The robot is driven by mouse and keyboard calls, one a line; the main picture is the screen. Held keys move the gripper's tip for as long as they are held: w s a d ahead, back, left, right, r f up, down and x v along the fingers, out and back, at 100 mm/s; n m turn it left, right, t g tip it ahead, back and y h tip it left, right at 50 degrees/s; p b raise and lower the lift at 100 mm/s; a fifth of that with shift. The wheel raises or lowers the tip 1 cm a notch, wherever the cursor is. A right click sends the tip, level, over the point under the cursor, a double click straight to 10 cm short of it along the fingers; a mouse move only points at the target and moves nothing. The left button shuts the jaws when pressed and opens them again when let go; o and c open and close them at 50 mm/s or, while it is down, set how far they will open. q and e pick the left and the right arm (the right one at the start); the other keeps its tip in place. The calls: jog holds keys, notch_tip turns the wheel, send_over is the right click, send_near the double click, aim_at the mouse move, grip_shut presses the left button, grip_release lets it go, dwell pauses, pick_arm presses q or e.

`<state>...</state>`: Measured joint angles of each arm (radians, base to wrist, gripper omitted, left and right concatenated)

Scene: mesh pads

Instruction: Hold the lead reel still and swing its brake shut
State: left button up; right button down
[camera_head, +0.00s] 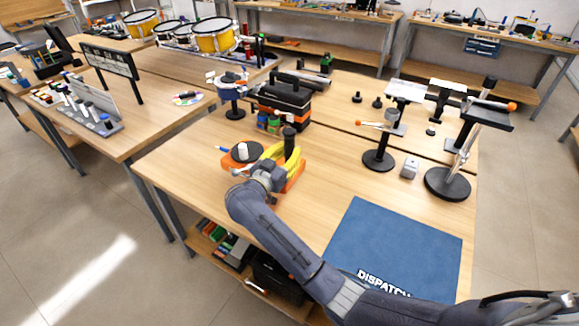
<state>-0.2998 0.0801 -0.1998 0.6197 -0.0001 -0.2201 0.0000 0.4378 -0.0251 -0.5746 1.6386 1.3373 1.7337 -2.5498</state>
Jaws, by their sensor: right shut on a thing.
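The lead reel (295,174) sits near the left front of the middle table. It has an orange body, yellow lead coiled on it and a black upright post. A dark disc with a white knob (243,150) is at its left side. My right gripper (246,170) is at the reel's near left side, shut on part of it. My gripper and wrist hide the near part of the reel, and I cannot tell which part is the brake. My left gripper is not in view.
A black toolbox (284,100) and small jars (268,123) stand behind the reel. A blue dispatch mat (395,250) lies empty at the front right. The tabletop between reel and mat is clear.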

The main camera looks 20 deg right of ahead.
aim_at(290, 131)
notch_tip(290, 131, up, 9)
jog(key=shift+f, duration=0.1)
jog(key=shift+w+f, duration=0.15)
jog(key=shift+f, duration=8.35)
jog(key=shift+f, duration=1)
jog(key=c, duration=1.7)
grip_release()
jog(key=shift+f, duration=0.2)
grip_shut()
jog(key=shift+r, duration=0.1)
jog(key=shift+f, duration=0.3)
